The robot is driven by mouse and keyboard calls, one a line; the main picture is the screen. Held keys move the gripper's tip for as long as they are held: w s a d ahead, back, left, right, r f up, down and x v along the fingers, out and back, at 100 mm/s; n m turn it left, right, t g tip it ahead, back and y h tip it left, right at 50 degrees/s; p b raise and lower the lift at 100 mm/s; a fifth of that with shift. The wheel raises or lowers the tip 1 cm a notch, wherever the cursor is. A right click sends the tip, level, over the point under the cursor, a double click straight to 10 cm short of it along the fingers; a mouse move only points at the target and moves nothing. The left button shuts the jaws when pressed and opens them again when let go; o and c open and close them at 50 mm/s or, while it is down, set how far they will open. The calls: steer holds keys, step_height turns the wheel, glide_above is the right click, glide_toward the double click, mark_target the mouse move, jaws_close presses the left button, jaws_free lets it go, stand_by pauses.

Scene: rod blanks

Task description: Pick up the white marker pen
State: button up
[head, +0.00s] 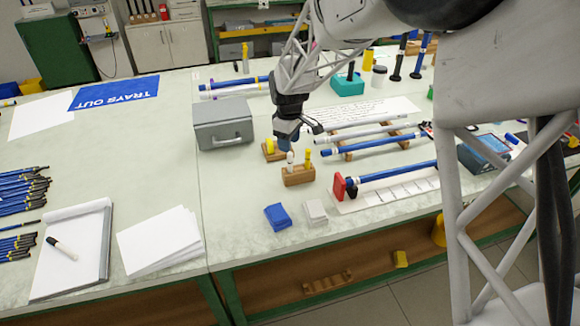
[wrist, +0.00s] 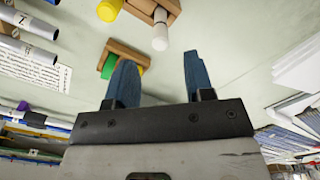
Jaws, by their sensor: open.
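A white marker pen (head: 290,158) stands upright in a small wooden block (head: 298,176), beside a yellow pen (head: 307,158). In the wrist view the white pen (wrist: 160,32) shows at the top, beyond the fingertips and not between them. My gripper (head: 289,145) is above and just behind this block in the head view. Its two blue fingers (wrist: 158,75) are spread apart with nothing between them. Another white marker with a dark cap (head: 63,249) lies on the notepad (head: 103,262) at the left.
A second wooden block (head: 273,154) is close to my gripper; a green piece (wrist: 108,67) shows there beside the left finger. A grey metal box (head: 223,125) stands to the left. Long rods lie right.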

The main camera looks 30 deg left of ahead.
mark_target(290, 159)
steer(key=shift+f, duration=1.05)
steer(key=shift+f, duration=0.1)
steer(key=shift+s+d+f, duration=0.1)
steer(key=shift+f, duration=1.15)
steer(key=shift+d+f, duration=0.1)
steer(key=shift+f, duration=1.1)
jaws_close()
steer(key=shift+r, duration=5)
